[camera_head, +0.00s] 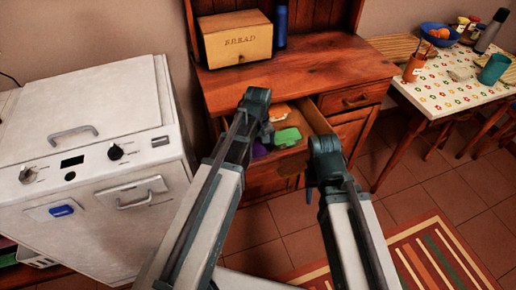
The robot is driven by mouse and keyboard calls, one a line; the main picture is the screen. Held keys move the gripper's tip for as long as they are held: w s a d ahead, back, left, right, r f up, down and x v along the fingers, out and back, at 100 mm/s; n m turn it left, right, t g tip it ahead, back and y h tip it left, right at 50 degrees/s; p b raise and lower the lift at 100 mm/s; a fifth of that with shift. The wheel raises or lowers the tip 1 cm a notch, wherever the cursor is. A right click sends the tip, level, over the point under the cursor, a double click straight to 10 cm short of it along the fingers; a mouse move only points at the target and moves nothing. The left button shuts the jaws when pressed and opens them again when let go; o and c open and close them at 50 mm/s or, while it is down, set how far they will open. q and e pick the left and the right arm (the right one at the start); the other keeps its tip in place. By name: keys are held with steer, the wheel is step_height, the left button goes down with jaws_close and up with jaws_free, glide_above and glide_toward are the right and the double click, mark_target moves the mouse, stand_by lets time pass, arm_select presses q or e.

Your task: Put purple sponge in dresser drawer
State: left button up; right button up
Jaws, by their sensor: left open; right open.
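The dresser drawer (311,117) is pulled open below the dresser top. A purple thing (260,150), which looks like the purple sponge, shows in the drawer area beside my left arm and is partly hidden by it. My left gripper (266,134) is open, at the drawer's left part and close to the purple thing; I cannot tell if they touch. My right gripper (311,192) is open and apart from the purple thing, in front of the drawer's right side. Its fingers are small and hard to make out.
The drawer also holds a green item (287,137) and an orange-and-white item (280,112). A bread box (235,38) and blue bottle (281,25) stand on the dresser (310,72). A white appliance (90,170) stands left, a laid table (455,92) right.

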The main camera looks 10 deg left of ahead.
mark_target(258, 150)
arm_select(q)
step_height(258, 150, up, 12)
steer(key=p, duration=1.2)
steer(key=s+d+m+y, duration=0.1)
steer(key=s+d+m, duration=0.8)
steer(key=s, duration=0.4)
steer(key=shift+s+d+r+m, duration=0.15)
steer(key=shift+s+d+m, duration=0.2)
steer(key=shift+m, duration=0.45)
arm_select(e)
step_height(258, 150, up, 12)
